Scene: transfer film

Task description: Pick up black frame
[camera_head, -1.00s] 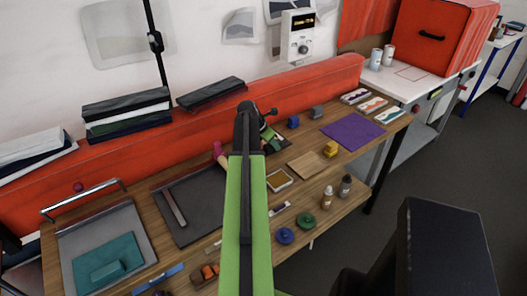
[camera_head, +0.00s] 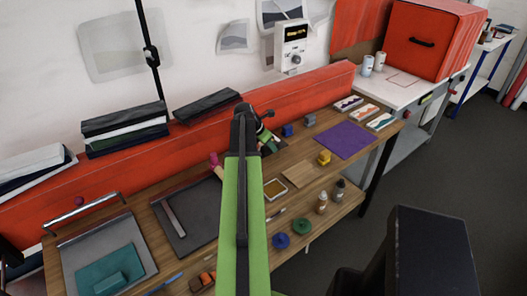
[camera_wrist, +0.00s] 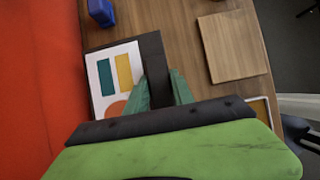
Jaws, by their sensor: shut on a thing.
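The black frame (camera_wrist: 152,50) lies around a white card (camera_wrist: 105,66) with teal, yellow and orange shapes in the wrist view. My gripper (camera_wrist: 161,88) has its green fingers on either side of the frame's right bar and is shut on it. The frame's near part is hidden by my gripper. In the camera_head view my gripper (camera_head: 266,138) is at the back of the wooden table, and only a dark part of the frame (camera_head: 279,147) shows beside it. I cannot tell whether the frame is clear of the table.
A red padded barrier (camera_head: 305,91) runs behind the table. A blue block (camera_wrist: 101,12) is close beyond the frame, and a wooden board (camera_wrist: 233,46) lies to its right. A purple sheet (camera_head: 345,139) and a yellow block (camera_head: 324,157) are further right in the camera_head view.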

